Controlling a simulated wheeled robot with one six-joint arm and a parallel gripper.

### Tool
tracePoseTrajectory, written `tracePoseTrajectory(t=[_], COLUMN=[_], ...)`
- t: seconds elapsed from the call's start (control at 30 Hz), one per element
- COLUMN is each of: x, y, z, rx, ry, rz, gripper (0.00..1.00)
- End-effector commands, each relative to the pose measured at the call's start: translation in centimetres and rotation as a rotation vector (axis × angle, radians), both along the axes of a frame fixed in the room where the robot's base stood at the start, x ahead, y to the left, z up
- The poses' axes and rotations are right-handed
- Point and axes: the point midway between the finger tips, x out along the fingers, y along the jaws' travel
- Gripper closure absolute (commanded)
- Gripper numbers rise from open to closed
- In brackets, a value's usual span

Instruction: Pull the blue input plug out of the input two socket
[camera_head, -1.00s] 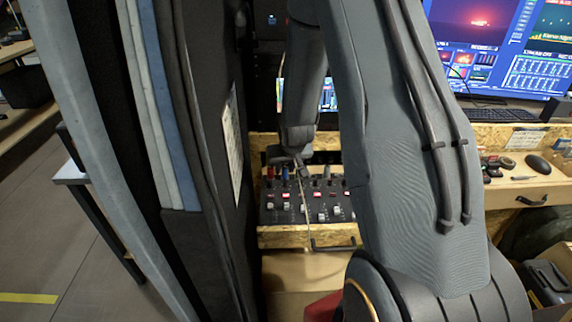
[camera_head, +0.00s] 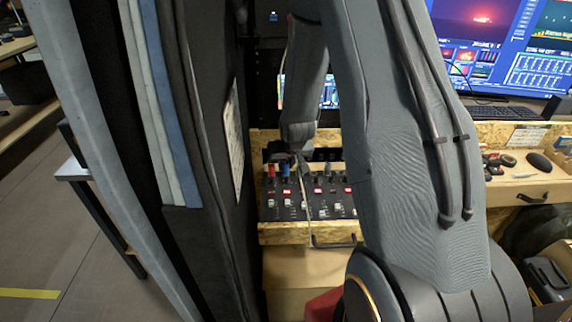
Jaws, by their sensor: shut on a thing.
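The blue input plug (camera_head: 286,170) stands upright in the back row of the dark mixer panel (camera_head: 292,213), just right of a red plug (camera_head: 271,171). My gripper (camera_head: 287,161) is small and far off, at the top of the blue plug, and is shut on it. The fingertips are hard to make out. The plug's lower end and the socket are too small to tell whether they are still joined. A thin pale cable (camera_head: 304,190) hangs over the panel.
The mixer sits in a chipboard-edged console (camera_head: 285,233) with a dark handle. A tall dark padded panel (camera_head: 205,150) stands close on the left. On the right are a keyboard (camera_head: 503,113), a mouse (camera_head: 539,162) and monitors (camera_head: 490,50). My arm hides the middle.

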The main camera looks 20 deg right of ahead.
Motion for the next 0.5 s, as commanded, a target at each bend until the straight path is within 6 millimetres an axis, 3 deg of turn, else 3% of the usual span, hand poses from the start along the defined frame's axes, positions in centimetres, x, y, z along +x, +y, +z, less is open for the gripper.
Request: tracePoseTrajectory(t=[0.5], x=[0.1], y=[0.0], z=[1.3], rx=[0.0], ry=[-0.002], rz=[0.0], gripper=[1.0])
